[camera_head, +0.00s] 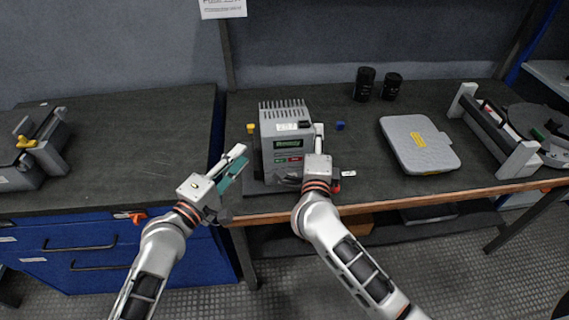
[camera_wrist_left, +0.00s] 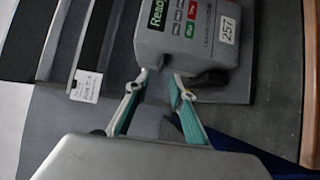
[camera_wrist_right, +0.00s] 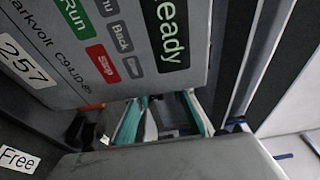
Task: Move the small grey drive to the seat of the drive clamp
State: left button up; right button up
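The small grey drive (camera_head: 288,158) stands upright at the front of the middle bench, with fins on top and a lit green "Ready" panel. It fills much of the right wrist view (camera_wrist_right: 110,60) and also shows in the left wrist view (camera_wrist_left: 188,28). My left gripper (camera_head: 241,158) is open beside the drive's left side, fingers apart near its lower edge. My right gripper (camera_head: 318,138) is close against its right side, fingers apart with no clear grip. Which fixture is the drive clamp I cannot tell; a fixture with a yellow handle (camera_head: 27,142) stands at far left.
A grey case (camera_head: 420,144) with a yellow label lies to the right. Two black cylinders (camera_head: 365,83) stand at the back. A rail-like fixture (camera_head: 497,130) is at far right. The left bench top (camera_head: 130,140) is mostly bare, with a dark gap between the benches.

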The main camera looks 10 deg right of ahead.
jog(key=shift+s, duration=0.15)
pick_arm(q)
jog(key=shift+v, duration=0.85)
pick_arm(e)
jog(key=v, duration=1.1)
jog(key=shift+s+a, duration=0.15)
jog(key=shift+s, duration=0.2)
